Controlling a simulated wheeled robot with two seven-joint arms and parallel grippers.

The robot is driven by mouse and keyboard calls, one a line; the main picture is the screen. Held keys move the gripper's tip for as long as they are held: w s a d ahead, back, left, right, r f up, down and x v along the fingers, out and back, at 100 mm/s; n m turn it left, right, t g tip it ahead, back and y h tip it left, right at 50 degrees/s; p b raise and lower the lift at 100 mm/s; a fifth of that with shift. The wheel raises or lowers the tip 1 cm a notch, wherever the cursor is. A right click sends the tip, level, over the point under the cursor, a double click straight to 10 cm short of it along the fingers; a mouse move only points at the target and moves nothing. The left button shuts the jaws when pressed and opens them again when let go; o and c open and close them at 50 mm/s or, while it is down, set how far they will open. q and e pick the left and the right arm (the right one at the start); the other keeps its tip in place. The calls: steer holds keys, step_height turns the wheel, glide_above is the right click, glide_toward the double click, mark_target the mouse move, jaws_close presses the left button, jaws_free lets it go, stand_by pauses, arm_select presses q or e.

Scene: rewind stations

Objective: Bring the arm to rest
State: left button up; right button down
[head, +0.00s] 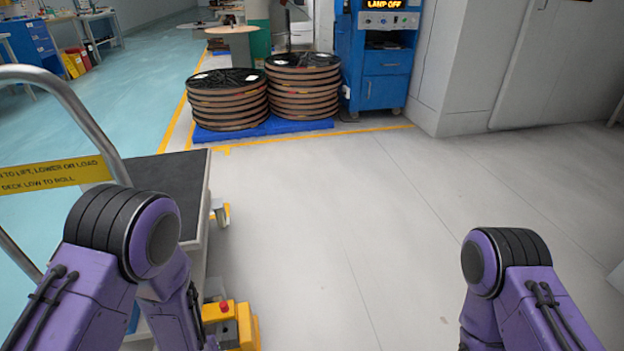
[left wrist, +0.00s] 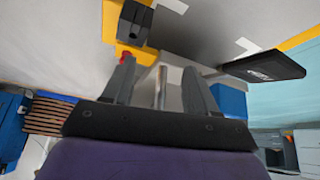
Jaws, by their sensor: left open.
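My left arm (head: 120,240) comes in at the lower left of the head view, bent down beside the cart. Its gripper is out of sight there. In the left wrist view my left gripper (left wrist: 159,66) shows its two grey fingers spread apart, with no object held. A pale post (left wrist: 161,88) appears between the fingers; I cannot tell how far behind them it is. My right arm (head: 510,275) is at the lower right of the head view, over bare floor. My right gripper is below the picture edge.
A cart with a black deck (head: 172,190) and a curved grey handle (head: 85,115) stands at left, close to my left arm. A yellow unit with a red button (head: 240,325) sits low beside it. Stacked reels (head: 228,100) and a blue cabinet (head: 383,75) stand ahead. Middle floor (head: 340,220) is clear.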

arm_select(q)
steer(key=s+a+f+n+g+p, duration=0.1)
steer(key=s+a, duration=0.1)
steer(key=s, duration=0.8)
steer(key=s+a+f+g+p, duration=0.1)
steer(key=s+a, duration=0.1)
steer(key=s, duration=0.8)
step_height(320, 180, up, 28)
steer(key=p, duration=2.7)
steer(key=shift+d+y, duration=0.25)
steer(key=shift+y, duration=0.05)
steer(key=shift+w+f, duration=0.1)
